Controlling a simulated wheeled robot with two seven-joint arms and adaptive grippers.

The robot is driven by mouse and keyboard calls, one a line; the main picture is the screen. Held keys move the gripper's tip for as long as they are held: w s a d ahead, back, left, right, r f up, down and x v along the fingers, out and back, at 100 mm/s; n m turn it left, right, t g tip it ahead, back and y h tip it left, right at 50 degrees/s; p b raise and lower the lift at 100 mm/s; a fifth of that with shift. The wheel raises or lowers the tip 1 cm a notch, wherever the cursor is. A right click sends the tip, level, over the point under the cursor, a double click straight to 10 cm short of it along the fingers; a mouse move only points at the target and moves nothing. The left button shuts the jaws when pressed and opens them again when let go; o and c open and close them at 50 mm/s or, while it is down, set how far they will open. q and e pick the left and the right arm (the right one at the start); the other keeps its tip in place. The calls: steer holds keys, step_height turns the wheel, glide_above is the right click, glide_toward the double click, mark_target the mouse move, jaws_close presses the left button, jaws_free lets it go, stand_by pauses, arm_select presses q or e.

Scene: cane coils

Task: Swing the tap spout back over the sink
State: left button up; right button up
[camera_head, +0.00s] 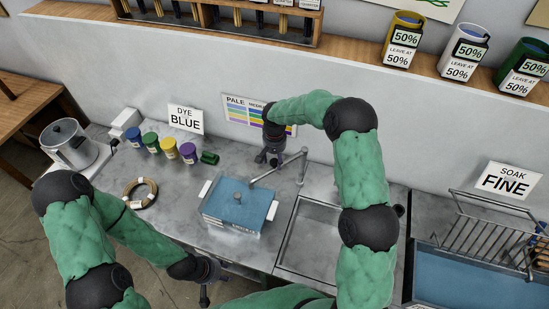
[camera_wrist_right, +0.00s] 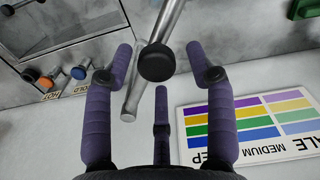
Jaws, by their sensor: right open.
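The metal tap spout (camera_head: 277,168) reaches left from the tap post beside the sink (camera_head: 310,237), toward the back of a blue-topped box (camera_head: 238,204), and is not over the basin. My right gripper (camera_head: 272,156) is at the back of the counter, close behind the spout. In the right wrist view its purple fingers (camera_wrist_right: 160,85) are spread, with the metal tube (camera_wrist_right: 172,20) and its black cap (camera_wrist_right: 156,63) showing between them; I cannot tell whether they touch. My left gripper (camera_head: 212,286) is low at the counter's front edge, empty, its fingers apart.
Orange (camera_wrist_right: 44,82) and blue (camera_wrist_right: 78,72) tap knobs show in the right wrist view. A colour chart (camera_head: 240,110) is on the wall. Several dye pots (camera_head: 168,147) and a cane coil (camera_head: 139,193) stand left. A wire rack (camera_head: 490,235) and blue soak tub (camera_head: 470,280) are right.

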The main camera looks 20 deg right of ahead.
steer(key=shift+r, duration=0.1)
jaws_close()
steer(key=shift+s+n, duration=0.15)
steer(key=shift+n, duration=0.15)
